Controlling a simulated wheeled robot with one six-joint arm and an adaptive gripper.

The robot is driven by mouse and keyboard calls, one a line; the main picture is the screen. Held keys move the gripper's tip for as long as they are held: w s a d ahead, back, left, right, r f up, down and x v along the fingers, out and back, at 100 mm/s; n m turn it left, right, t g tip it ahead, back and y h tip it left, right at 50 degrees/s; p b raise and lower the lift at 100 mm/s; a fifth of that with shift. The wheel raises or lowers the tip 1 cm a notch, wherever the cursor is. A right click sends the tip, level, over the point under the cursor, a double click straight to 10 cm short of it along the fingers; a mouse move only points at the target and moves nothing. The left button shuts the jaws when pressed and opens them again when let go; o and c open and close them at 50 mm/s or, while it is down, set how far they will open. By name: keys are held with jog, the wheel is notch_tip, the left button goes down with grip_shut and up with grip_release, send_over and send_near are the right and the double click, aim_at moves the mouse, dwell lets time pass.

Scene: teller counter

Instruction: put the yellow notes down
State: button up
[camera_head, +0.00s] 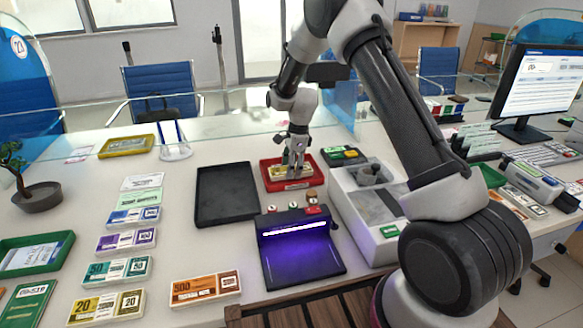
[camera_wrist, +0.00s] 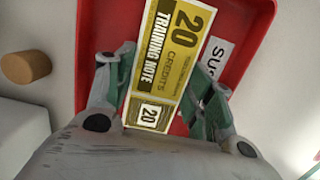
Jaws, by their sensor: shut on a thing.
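My gripper (camera_head: 297,160) points down over the red tray (camera_head: 274,184) at the middle of the counter. In the wrist view its fingers (camera_wrist: 163,98) are shut on the yellow notes (camera_wrist: 174,50), a bundle marked "20 credits training note". The notes lie between the two green-padded fingers and inside the outline of the red tray (camera_wrist: 258,20). In the head view the notes (camera_head: 290,171) show small beside the fingers. I cannot tell whether they touch the tray floor. A white label is partly visible on the tray.
An empty black tray (camera_head: 226,196) is left of the red tray. A lamp-lit note checker (camera_head: 300,262) stands in front, and a grey-white machine (camera_head: 362,205) is at the right. Several note bundles (camera_head: 118,270) lie at left. A wooden cylinder (camera_wrist: 27,67) is beside the tray.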

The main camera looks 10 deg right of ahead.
jog(key=shift+f, duration=0.1)
jog(key=o, duration=1.1)
jog(key=shift+o, duration=0.2)
